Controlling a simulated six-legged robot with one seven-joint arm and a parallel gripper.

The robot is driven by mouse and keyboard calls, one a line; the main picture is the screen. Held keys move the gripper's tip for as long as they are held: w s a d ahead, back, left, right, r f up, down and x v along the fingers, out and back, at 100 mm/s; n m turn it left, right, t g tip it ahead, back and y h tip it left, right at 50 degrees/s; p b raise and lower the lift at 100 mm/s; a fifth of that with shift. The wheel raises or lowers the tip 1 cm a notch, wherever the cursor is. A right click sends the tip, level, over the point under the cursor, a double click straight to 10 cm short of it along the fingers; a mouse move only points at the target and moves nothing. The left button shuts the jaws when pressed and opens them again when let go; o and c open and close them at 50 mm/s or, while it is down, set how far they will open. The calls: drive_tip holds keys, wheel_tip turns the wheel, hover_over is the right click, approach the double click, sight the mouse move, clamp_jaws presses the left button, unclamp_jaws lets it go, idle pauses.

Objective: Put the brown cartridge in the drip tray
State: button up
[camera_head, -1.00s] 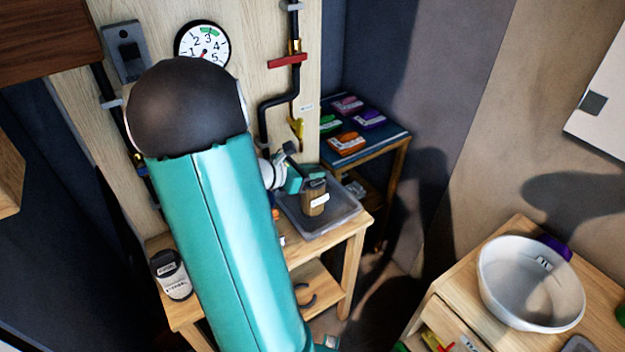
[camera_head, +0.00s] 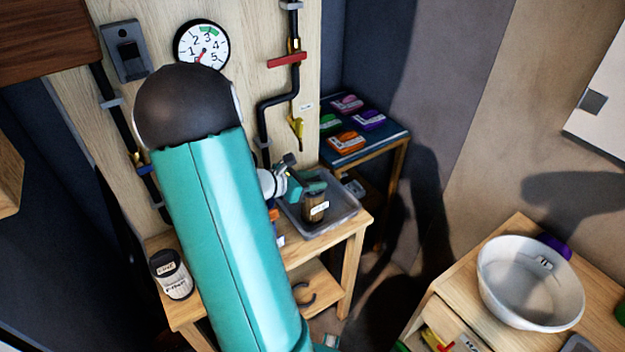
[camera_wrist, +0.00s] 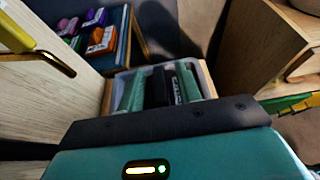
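The brown cartridge (camera_head: 314,207), with a white label, stands roughly upright inside the clear grey drip tray (camera_head: 340,222) on the wooden bench. My gripper (camera_head: 303,188) is at the cartridge's top, and one green finger covers part of it. In the wrist view my two green fingers (camera_wrist: 160,90) stand on either side of the dark cartridge (camera_wrist: 158,88), inside the tray (camera_wrist: 206,82). The fingers appear shut on it. The cartridge's base and its contact with the tray floor are hard to see.
A blue shelf (camera_head: 388,137) with several coloured cartridges stands behind the bench. A pipe with a yellow valve handle (camera_head: 297,126) runs close behind my gripper. A labelled jar (camera_head: 170,276) stands on the bench's left. A white basin (camera_head: 510,300) sits on the right cabinet.

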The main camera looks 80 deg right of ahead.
drive_tip(key=shift+w+a+r, duration=0.1)
drive_tip(key=shift+r, duration=0.15)
drive_tip(key=v, duration=1.1)
drive_tip(key=shift+w+a, duration=0.25)
drive_tip(key=shift+r, duration=0.1)
